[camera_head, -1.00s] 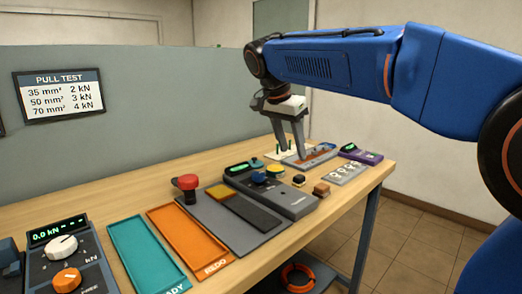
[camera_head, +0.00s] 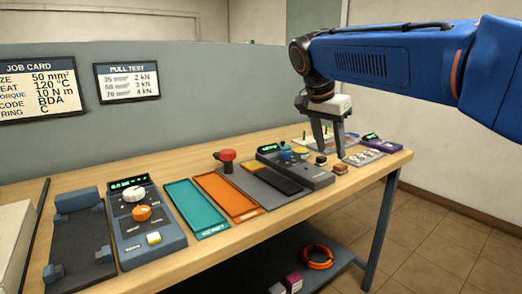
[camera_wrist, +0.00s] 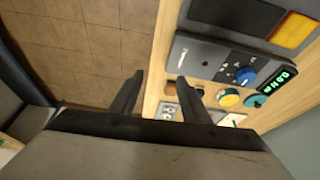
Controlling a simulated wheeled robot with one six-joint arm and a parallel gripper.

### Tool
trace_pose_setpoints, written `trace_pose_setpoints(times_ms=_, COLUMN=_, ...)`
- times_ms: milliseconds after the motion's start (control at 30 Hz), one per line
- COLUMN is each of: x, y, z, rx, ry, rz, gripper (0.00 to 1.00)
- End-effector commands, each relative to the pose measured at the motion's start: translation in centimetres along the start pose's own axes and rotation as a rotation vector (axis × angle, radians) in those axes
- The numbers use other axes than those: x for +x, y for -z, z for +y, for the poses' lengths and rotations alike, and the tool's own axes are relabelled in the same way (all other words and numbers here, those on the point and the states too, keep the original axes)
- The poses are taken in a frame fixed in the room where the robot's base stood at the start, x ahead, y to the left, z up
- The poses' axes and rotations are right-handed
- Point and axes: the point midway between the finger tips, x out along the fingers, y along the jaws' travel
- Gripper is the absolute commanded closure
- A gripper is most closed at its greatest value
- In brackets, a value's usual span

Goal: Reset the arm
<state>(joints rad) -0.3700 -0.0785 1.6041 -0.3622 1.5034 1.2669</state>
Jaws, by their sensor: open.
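My blue arm (camera_head: 390,55) reaches in from the upper right of the head view. My gripper (camera_head: 330,151) hangs from its end, fingers pointing down, over the right part of the wooden bench (camera_head: 160,270). In the wrist view my gripper (camera_wrist: 160,78) has its two dark fingers apart with nothing held between them. The grey device with a blue knob (camera_wrist: 215,62) lies just beyond and to the right of the fingers. In the head view the fingers partly hide the small items behind them.
An orange tray (camera_head: 229,196), a teal tray (camera_head: 194,210) and a red button (camera_head: 227,155) stand left of the gripper. A dial unit (camera_head: 150,240) is further left. A grey partition (camera_head: 200,95) backs the bench. An orange ring (camera_head: 318,257) lies on the lower shelf.

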Motion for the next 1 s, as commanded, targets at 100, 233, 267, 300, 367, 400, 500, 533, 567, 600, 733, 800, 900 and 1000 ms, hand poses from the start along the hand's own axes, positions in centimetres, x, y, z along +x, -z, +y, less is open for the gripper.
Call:
trace_pose_setpoints(times_ms=100, x=0.3, y=-0.2, z=1.3, rx=-0.028, ry=0.009, rz=-0.007, gripper=0.57)
trace_pose_setpoints(times_ms=233, x=0.9, y=-0.5, z=2.9, rx=-0.072, ry=0.023, rz=-0.017, gripper=0.57)
trace_pose_setpoints(times_ms=267, x=1.1, y=-0.6, z=3.4, rx=-0.082, ry=0.026, rz=-0.020, gripper=0.57)
trace_pose_setpoints(times_ms=300, x=1.3, y=-0.8, z=4.0, rx=-0.099, ry=0.032, rz=-0.024, gripper=0.57)
trace_pose_setpoints(times_ms=367, x=1.8, y=-1.1, z=4.9, rx=-0.126, ry=0.041, rz=-0.029, gripper=0.57)
trace_pose_setpoints(times_ms=400, x=2.1, y=-1.3, z=5.7, rx=-0.146, ry=0.047, rz=-0.033, gripper=0.57)
trace_pose_setpoints(times_ms=500, x=3.0, y=-2.0, z=7.9, rx=-0.204, ry=0.069, rz=-0.043, gripper=0.57)
trace_pose_setpoints(times_ms=533, x=3.4, y=-2.3, z=8.8, rx=-0.224, ry=0.077, rz=-0.046, gripper=0.57)
trace_pose_setpoints(times_ms=567, x=3.8, y=-2.7, z=9.6, rx=-0.247, ry=0.086, rz=-0.050, gripper=0.57)
trace_pose_setpoints(times_ms=600, x=4.4, y=-3.3, z=10.8, rx=-0.280, ry=0.099, rz=-0.053, gripper=0.57)
trace_pose_setpoints(times_ms=733, x=6.5, y=-5.3, z=14.7, rx=-0.385, ry=0.145, rz=-0.060, gripper=0.57)
trace_pose_setpoints(times_ms=800, x=7.8, y=-6.5, z=16.6, rx=-0.439, ry=0.169, rz=-0.060, gripper=0.57)
trace_pose_setpoints(times_ms=900, x=9.6, y=-8.5, z=19.3, rx=-0.514, ry=0.204, rz=-0.055, gripper=0.57)
trace_pose_setpoints(times_ms=1000, x=11.6, y=-10.6, z=21.9, rx=-0.587, ry=0.239, rz=-0.045, gripper=0.57)
